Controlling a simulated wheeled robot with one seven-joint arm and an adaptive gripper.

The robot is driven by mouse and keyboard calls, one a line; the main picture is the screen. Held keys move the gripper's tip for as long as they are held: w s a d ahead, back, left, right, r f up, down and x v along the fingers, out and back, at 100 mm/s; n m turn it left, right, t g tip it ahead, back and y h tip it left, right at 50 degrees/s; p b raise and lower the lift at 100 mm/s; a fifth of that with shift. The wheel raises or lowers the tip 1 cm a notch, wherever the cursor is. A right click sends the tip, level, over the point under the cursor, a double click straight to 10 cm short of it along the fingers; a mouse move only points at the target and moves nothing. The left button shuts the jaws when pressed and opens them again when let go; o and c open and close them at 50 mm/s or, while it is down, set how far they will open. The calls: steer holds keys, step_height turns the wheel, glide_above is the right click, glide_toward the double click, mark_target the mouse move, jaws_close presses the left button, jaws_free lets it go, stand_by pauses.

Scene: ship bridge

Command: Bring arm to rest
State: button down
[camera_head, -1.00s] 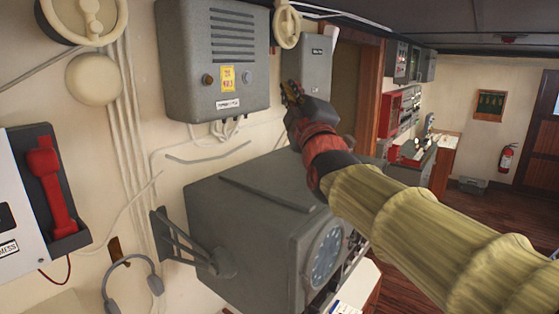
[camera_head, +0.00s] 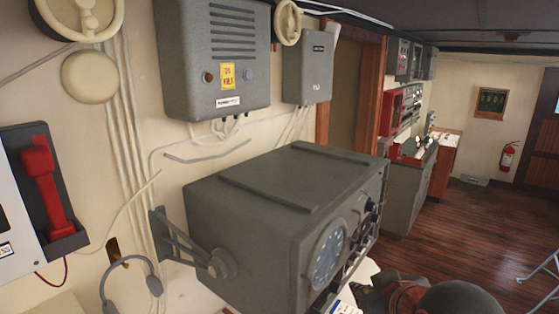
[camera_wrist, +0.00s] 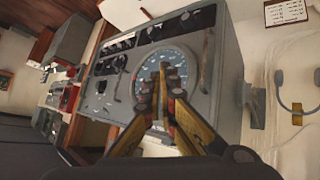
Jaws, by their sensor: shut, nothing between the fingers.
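My gripper (camera_head: 366,290) is low at the bottom edge of the head view, with its dark and red wrist part cut off by the frame. In the wrist view my gripper (camera_wrist: 163,78) shows two yellow and dark fingers converging at the tips, shut and empty. They point towards the round dial of the grey console (camera_wrist: 205,75). In the head view the grey console (camera_head: 265,190) hangs on a wall bracket, left of and above my gripper. I cannot tell the exact gap between fingertips and dial.
Grey wall boxes (camera_head: 214,55) hang above the console. A red telephone handset (camera_head: 45,190) and a headset (camera_head: 130,280) are on the left wall. The wooden floor (camera_head: 460,220) is open to the right. A fire extinguisher (camera_head: 508,157) is on the far wall.

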steer(key=s+d+f+m+g+b, duration=0.1)
steer(key=s+d+f+m+g, duration=0.1)
steer(key=s+f, duration=0.45)
steer(key=s+d+f+m+g, duration=0.1)
steer(key=s+f+m+g, duration=0.15)
steer(key=s+f, duration=0.35)
step_height(320, 180, down, 14)
steer(key=b, duration=1.5)
steer(key=shift+s+d+f+h, duration=0.15)
steer(key=shift+s+f+h, duration=0.05)
steer(key=shift+s+h, duration=0.25)
